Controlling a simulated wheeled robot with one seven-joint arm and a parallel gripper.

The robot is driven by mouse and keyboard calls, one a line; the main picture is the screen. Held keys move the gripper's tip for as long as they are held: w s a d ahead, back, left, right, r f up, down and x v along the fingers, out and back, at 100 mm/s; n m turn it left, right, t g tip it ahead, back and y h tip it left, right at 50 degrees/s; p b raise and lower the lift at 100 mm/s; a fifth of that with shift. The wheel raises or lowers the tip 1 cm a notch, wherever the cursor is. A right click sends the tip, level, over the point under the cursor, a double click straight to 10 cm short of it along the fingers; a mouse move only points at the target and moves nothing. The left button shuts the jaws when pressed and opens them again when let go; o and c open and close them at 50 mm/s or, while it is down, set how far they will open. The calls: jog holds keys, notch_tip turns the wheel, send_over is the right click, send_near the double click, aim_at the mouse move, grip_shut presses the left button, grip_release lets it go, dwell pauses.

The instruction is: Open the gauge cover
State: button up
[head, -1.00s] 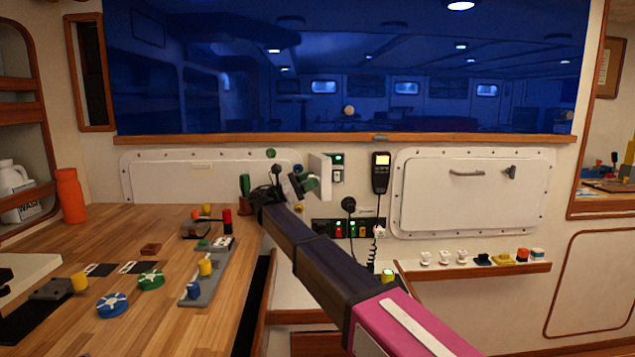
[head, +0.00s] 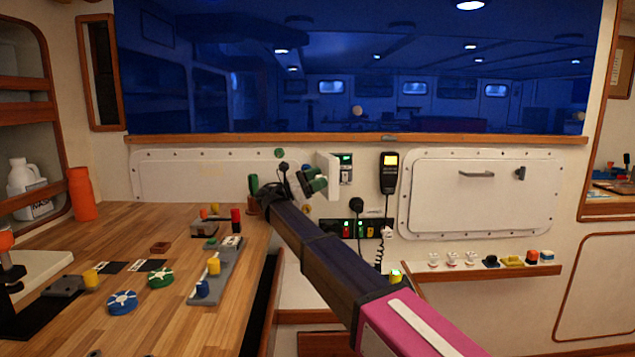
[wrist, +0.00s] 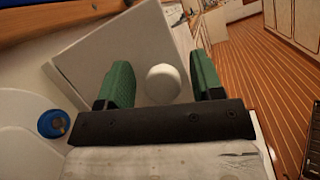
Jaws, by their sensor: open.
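The gauge cover (head: 325,163) is a white panel that stands out from the wall, swung away from the small gauge panel (head: 346,169) with its green display. In the wrist view the cover (wrist: 100,62) fills the upper left as a tilted white plate. A round white knob (wrist: 162,84) shows between the fingers; I cannot tell whether they touch it. My gripper (head: 316,181) has green fingers and is at the cover's left side. In the wrist view my gripper (wrist: 161,74) is open, one finger on each side of the knob.
A black handset (head: 388,174) hangs right of the gauge, its coiled cord below. A switch panel (head: 352,229) is under the gauge. A wooden worktop (head: 120,235) with blocks and wheels lies at left. A narrow shelf (head: 490,271) with small parts is at right.

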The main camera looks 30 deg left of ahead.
aim_at(328, 161)
jog(key=r, duration=0.2)
jog(key=s+r, duration=0.1)
jog(key=r, duration=0.1)
jog(key=shift+s+a+r, duration=0.1)
jog(key=shift+s, duration=0.05)
jog(key=s+a+r, duration=0.2)
jog(key=s+r, duration=0.4)
jog(key=s, duration=0.4)
jog(key=shift+s, duration=0.1)
